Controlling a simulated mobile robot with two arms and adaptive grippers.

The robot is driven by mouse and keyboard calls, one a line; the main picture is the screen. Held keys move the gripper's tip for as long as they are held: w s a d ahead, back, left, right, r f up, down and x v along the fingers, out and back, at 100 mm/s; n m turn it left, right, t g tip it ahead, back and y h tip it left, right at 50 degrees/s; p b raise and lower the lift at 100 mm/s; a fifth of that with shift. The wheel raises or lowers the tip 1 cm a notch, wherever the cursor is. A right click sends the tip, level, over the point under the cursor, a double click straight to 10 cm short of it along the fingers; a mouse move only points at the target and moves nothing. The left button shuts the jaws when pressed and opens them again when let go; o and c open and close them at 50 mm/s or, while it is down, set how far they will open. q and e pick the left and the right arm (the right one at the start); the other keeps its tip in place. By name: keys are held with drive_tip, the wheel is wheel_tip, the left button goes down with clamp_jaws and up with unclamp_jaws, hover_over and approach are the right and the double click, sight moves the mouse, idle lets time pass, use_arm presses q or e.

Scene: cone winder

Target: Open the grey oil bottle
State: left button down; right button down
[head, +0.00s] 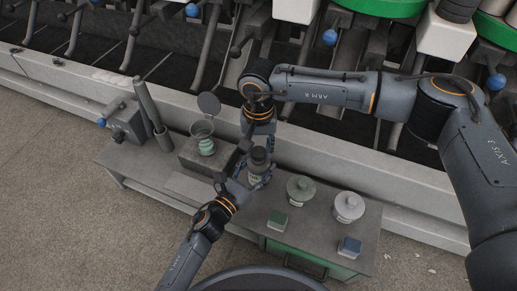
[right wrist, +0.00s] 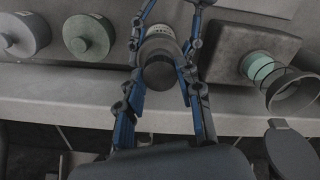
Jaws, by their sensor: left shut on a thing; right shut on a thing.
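The grey oil bottle (head: 257,177) stands on the bench with a dark cap (head: 259,155) on top. In the right wrist view the dark cap (right wrist: 159,72) faces the camera, and the bottle's pale body (right wrist: 160,32) shows behind it. My left gripper (head: 246,182) comes in from the front left and is shut on the bottle's body. My right gripper (head: 258,146) reaches down from above and is shut on the cap; its fingers flank it in the wrist view (right wrist: 161,85). The exact finger contacts are partly hidden.
A green lidded tin (head: 300,188) and a pale grey one (head: 348,206) stand to the right, with a green box (head: 278,221) and a blue box (head: 349,247) in front. A grey block (head: 193,157) with a green piece (head: 206,147) is left. The winding machine runs behind.

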sight(258, 152)
drive_tip(key=shift+r, duration=0.5)
drive_tip(key=shift+r, duration=2)
use_arm(q)
drive_tip(key=shift+c, duration=1.9)
unclamp_jaws()
